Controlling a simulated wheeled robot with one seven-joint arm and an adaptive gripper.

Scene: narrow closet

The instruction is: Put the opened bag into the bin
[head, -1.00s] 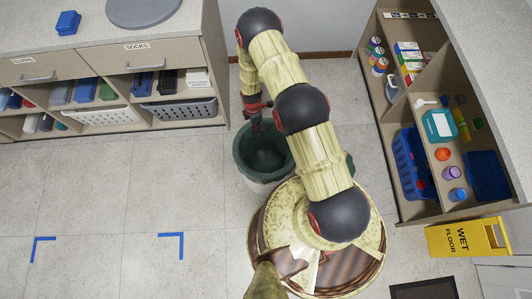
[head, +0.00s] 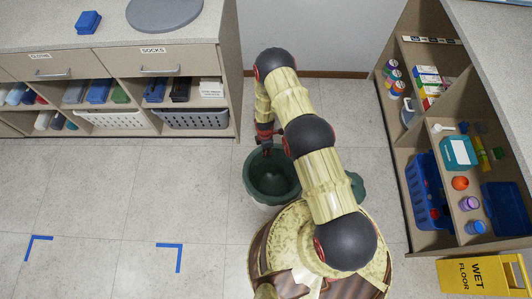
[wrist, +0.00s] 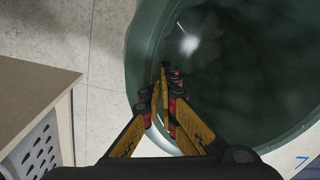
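The dark green round bin (head: 250,183) stands on the floor in front of me, left of my arm in the head view. In the wrist view its rim and inner wall (wrist: 138,45) fill the right side. My gripper (wrist: 163,80) points down over the bin's rim, its fingers close together with no object visible between them. In the head view my gripper (head: 267,146) is at the bin's far edge. I cannot make out a bag in any view. The bin's inside looks dark, with one bright spot.
An open shelf unit (head: 425,130) with bottles and a blue basket stands at the right. A yellow wet-floor sign (head: 485,275) is at lower right. A dark green object (head: 355,186) is partly behind my arm. Floor at left is clear.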

